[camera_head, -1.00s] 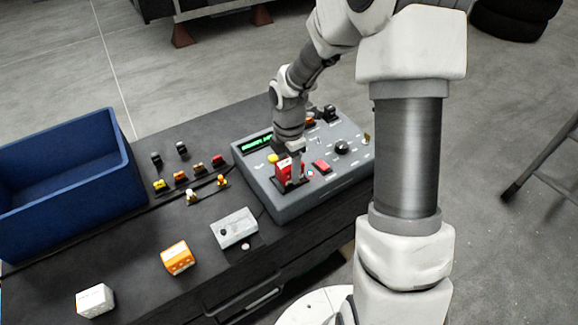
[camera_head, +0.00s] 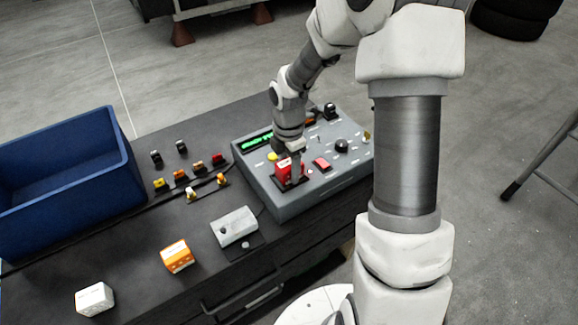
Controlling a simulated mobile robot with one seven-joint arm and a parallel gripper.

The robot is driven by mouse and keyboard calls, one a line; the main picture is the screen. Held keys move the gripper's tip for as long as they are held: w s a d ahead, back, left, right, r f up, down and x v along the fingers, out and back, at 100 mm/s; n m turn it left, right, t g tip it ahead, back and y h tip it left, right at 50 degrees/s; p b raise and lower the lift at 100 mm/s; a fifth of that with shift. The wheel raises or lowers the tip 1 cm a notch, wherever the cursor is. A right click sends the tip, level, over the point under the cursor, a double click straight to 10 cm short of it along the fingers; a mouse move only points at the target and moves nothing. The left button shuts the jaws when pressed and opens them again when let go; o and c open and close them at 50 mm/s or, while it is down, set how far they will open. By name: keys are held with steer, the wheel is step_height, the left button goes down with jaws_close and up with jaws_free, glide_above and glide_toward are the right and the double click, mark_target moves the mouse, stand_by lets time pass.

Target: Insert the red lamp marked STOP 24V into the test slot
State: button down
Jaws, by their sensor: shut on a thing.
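The red lamp (camera_head: 284,169) is at the left part of the grey test panel (camera_head: 312,198), at a dark slot area (camera_head: 290,184). It looks upright and low against the slot; how deep it sits I cannot tell. Its marking is too small to read. My gripper (camera_head: 290,157) comes down from above and is shut on the red lamp. The fingertips are partly hidden by the lamp. A green lit display (camera_head: 257,142) is behind the gripper on the panel.
An orange block (camera_head: 177,257), a white block (camera_head: 95,299) and a grey box (camera_head: 234,227) stand along the front of the dark bench. Several small coloured connectors (camera_head: 180,174) lie left of the panel. A blue bin (camera_head: 70,185) is at the far left.

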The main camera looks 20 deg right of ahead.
mark_target(289, 163)
steer(key=shift+r, duration=0.1)
stand_by(0.3)
steer(key=shift+r+p, duration=0.3)
steer(key=shift+p, duration=0.15)
stand_by(1.1)
steer(key=shift+f, duration=0.65)
stand_by(0.3)
steer(key=shift+c, duration=2.4)
jaws_free()
steer(key=shift+r, duration=0.1)
step_height(289, 163, up, 11)
steer(key=p, duration=0.9)
